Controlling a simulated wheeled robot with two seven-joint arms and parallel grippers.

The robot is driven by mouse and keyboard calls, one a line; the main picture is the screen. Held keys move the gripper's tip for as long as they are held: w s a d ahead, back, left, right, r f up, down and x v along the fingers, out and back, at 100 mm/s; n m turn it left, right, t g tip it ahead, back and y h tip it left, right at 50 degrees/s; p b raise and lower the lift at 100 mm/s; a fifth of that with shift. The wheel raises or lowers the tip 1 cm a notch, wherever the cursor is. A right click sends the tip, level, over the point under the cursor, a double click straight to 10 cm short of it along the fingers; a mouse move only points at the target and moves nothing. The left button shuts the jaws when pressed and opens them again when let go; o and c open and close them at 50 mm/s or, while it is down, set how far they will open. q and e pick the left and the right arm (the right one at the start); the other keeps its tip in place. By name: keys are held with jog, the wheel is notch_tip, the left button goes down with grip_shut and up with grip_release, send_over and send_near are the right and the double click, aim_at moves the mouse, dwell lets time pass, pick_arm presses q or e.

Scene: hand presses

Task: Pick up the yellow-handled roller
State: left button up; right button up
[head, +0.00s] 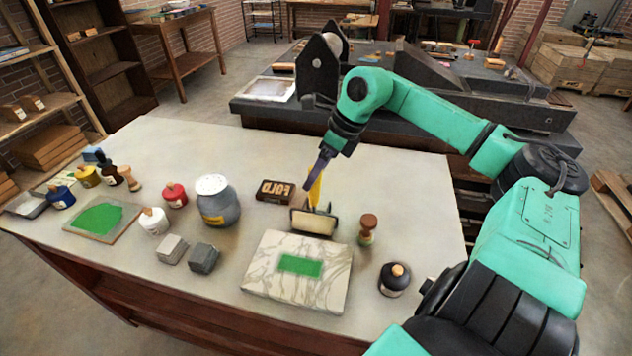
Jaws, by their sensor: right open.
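The yellow-handled roller (314,222) stands on the pale table top behind the marble slab, its cream cylinder facing me and its yellow handle pointing up. My right gripper (319,175) reaches down from above, its fingers at the upper part of the yellow handle. The jaws are open. The fingers partly hide the handle's top, and I cannot tell whether they touch it. My left gripper is not in view.
A marble slab (262,283) with a green patch lies in front of the roller. A dark lettered block (275,191) lies left of it, a brown-knobbed tool (367,230) stands right. A grey jar (217,203) and a dark bottle (394,281) stand nearby. A press (270,108) stands behind.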

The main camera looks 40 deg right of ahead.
aim_at(314, 194)
jog(key=x, duration=0.4)
jog(key=shift+s+f, duration=0.2)
jog(key=shift+w+a+f, duration=0.15)
jog(key=shift+w+f, duration=0.05)
grip_shut()
jog(key=shift+r, duration=0.1)
